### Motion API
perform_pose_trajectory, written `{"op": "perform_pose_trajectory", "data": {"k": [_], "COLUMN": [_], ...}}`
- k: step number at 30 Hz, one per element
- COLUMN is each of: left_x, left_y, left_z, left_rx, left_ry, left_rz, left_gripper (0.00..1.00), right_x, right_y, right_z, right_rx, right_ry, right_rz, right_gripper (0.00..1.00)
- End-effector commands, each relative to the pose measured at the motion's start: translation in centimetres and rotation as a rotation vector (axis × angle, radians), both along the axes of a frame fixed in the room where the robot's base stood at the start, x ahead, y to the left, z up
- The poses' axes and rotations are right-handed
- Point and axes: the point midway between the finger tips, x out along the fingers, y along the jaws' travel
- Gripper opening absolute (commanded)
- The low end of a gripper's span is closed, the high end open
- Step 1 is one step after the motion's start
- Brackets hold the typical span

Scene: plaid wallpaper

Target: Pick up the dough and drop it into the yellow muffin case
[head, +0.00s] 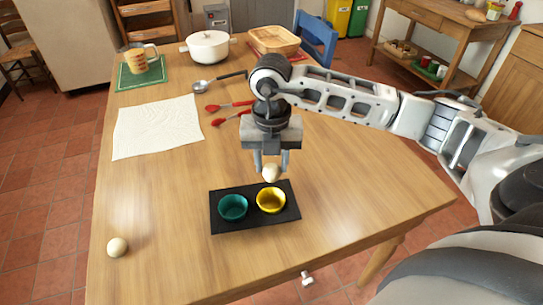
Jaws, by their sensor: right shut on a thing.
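My right gripper (271,166) is shut on a pale ball of dough (271,173). It holds the dough above the yellow muffin case (271,208), near the case's far rim in the picture. The yellow case appears empty and sits in the right part of a black tray (254,224). A teal muffin case (233,214) sits to its left in the same tray. A second pale dough ball (117,247) lies on the table at the front left. My left gripper is not in view.
A white cloth (157,127), red-handled tongs (228,107), a ladle (205,86), a white pot (208,47), a measuring cup (140,58) on a green mat (126,77) and a basket (273,40) lie farther back on the wooden table (350,190). The table's right side is clear.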

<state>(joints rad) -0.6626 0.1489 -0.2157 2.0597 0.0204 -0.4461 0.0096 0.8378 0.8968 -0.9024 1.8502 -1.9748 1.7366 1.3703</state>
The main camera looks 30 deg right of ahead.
Motion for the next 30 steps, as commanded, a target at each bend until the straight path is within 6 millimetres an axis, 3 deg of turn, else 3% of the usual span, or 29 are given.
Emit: {"op": "perform_pose_trajectory", "data": {"k": [3,10,11,13,14,23,26,30], "left_x": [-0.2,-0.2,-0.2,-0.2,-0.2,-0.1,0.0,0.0], "left_y": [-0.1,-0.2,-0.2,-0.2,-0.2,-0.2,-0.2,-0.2], "left_z": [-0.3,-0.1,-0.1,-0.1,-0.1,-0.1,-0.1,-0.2], "left_rx": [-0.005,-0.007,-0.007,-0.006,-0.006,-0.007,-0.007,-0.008], "left_ry": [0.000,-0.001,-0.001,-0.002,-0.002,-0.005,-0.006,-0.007], "left_rz": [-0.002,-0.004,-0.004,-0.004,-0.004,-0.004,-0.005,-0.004], "left_gripper": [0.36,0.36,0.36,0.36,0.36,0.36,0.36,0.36], "right_x": [0.0,0.0,0.0,0.0,0.0,0.0,0.1,0.1], "right_y": [0.0,0.0,0.0,0.0,0.0,0.0,0.0,0.0], "right_z": [-0.9,-0.8,-0.8,-0.8,-0.8,-0.6,0.2,2.7], "right_rx": [0.000,0.000,0.000,0.001,0.001,0.000,0.002,0.001], "right_ry": [-0.001,-0.001,-0.001,-0.001,-0.001,-0.001,-0.004,-0.007], "right_rz": [0.000,0.001,0.001,0.001,0.001,0.001,0.001,0.001], "right_gripper": [0.14,0.14,0.39,0.59,0.62,0.62,0.62,0.62]}}
